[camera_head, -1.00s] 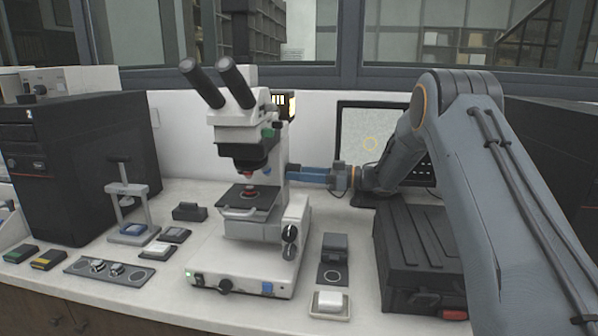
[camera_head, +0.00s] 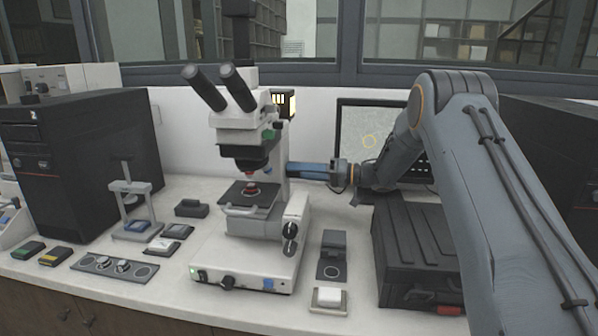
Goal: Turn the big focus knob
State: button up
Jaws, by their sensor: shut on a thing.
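The microscope (camera_head: 245,262) stands upright on the bench, with its eyepieces, stage and pale base in clear view. My gripper (camera_head: 291,170) reaches in from the right, and its blue jaws end at the right side of the microscope column. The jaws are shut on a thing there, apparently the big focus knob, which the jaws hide. Two smaller dark knobs (camera_head: 290,231) show lower on the right side of the microscope, below my gripper and apart from it.
A black case (camera_head: 420,245) stands on the right under my arm. A monitor (camera_head: 365,130) is behind my wrist. A small dark stand (camera_head: 332,255) and a white dish (camera_head: 327,300) lie right of the base. A small press (camera_head: 135,210) and a black computer tower (camera_head: 75,165) stand left.

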aim_at(286, 140)
jog(key=shift+f, duration=0.1)
dwell(0.4)
jog(key=o, duration=1.1)
notch_tip(286, 140, up, 10)
jog(key=shift+r+b, duration=0.1)
jog(key=shift+b, duration=0.95)
